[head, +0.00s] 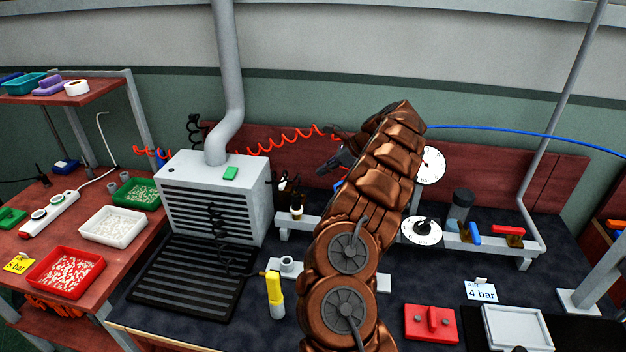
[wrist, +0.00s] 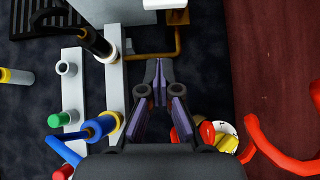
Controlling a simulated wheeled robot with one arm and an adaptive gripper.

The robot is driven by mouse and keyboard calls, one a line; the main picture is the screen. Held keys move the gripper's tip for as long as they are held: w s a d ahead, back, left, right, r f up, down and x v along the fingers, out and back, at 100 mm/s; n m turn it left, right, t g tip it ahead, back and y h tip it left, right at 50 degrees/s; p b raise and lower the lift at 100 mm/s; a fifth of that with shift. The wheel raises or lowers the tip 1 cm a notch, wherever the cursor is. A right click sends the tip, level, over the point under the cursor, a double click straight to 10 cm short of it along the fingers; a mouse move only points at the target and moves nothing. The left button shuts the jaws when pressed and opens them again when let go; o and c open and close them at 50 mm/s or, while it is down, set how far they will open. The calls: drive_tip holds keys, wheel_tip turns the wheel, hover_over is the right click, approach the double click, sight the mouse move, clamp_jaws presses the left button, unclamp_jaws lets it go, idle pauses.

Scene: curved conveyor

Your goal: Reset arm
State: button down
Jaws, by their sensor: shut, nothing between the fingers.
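My brown, segmented arm (head: 375,200) rises from the bottom middle of the head view and bends over at the top. My dark gripper (head: 326,168) hangs at its end, left of the arm, above the back of the dark bench. In the wrist view my gripper (wrist: 159,68) points away from the camera with its two fingers together at the tips. Nothing is held between them. The arm hides part of the bench and the back board.
A grey vented box (head: 212,200) with a duct stands left of the arm. Pale rails (wrist: 113,90) with fittings lie beside the gripper in the wrist view. Gauges (head: 421,230) and a red block (head: 430,323) are right of the arm. A red coiled hose (head: 290,137) runs behind.

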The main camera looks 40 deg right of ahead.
drive_tip(key=w+a+r+n+g+y, duration=0.1)
drive_tip(key=a+r+n, duration=0.35)
drive_tip(key=a, duration=0.65)
drive_tip(key=w+a+r+n+g+y, duration=0.15)
drive_tip(key=a+r+n, duration=0.3)
drive_tip(key=a, duration=0.65)
drive_tip(key=s+a+r+n+g, duration=0.2)
drive_tip(key=s+a+n, duration=0.25)
drive_tip(key=a, duration=0.35)
drive_tip(key=s+a+r+n+g, duration=0.25)
drive_tip(key=s+a, duration=0.25)
drive_tip(key=a, duration=0.4)
drive_tip(key=s+a+f+n+g+h, duration=0.15)
drive_tip(key=s+a+n+h, duration=0.4)
drive_tip(key=s, duration=0.85)
drive_tip(key=s+f+n+h, duration=0.1)
drive_tip(key=s+f+n, duration=0.2)
drive_tip(key=s, duration=0.6)
drive_tip(key=s+d+f+n+h, duration=0.1)
drive_tip(key=s+f+n, duration=0.2)
drive_tip(key=s, duration=0.6)
drive_tip(key=shift+d+n+g, duration=0.3)
drive_tip(key=shift+n+g, duration=0.05)
drive_tip(key=shift+n, duration=0.4)
